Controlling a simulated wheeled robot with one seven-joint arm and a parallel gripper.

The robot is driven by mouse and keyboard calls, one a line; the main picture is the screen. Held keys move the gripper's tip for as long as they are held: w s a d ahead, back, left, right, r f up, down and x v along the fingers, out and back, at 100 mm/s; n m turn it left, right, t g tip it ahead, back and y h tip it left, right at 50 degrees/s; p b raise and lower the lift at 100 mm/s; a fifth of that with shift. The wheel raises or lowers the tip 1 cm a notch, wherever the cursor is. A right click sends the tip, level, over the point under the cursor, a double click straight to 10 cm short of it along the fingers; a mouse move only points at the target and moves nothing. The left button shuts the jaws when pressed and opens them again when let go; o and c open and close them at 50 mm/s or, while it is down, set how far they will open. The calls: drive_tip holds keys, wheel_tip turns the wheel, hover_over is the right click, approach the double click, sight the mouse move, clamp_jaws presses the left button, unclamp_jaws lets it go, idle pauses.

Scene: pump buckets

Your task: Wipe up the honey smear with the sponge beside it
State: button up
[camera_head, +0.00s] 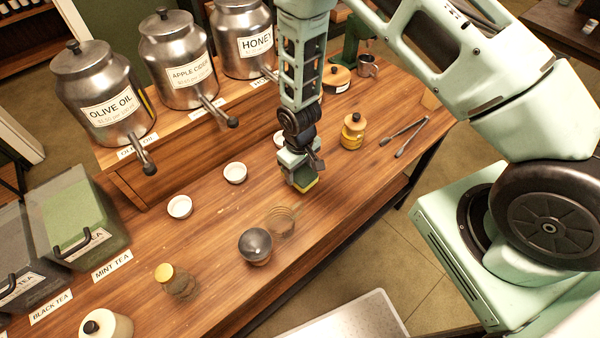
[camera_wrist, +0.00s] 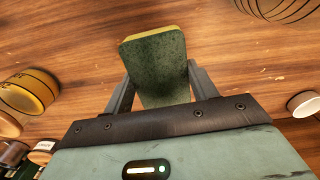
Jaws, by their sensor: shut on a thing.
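My gripper (camera_head: 303,176) is shut on a sponge (camera_head: 307,186), yellowish with a dark green scouring face. In the wrist view the sponge (camera_wrist: 157,70) sits between the two fingers, its green face toward the camera. In the head view it hangs low at the counter, right of the small bowls; I cannot tell whether it touches the wood. I cannot make out the honey smear in either view; it may be hidden under the sponge or gripper.
A clear glass jar (camera_head: 282,221) and dark-topped bowl (camera_head: 256,245) stand in front. A yellow jar (camera_head: 352,132) and tongs (camera_head: 412,136) lie right of my gripper. White bowls (camera_head: 235,172) are left. Steel dispensers (camera_head: 178,58) line the back. The wooden counter (camera_head: 335,195) is bare toward its front edge.

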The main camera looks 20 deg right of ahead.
sight(300, 171)
drive_tip(key=shift+r+p, duration=1)
drive_tip(key=shift+r, duration=1.05)
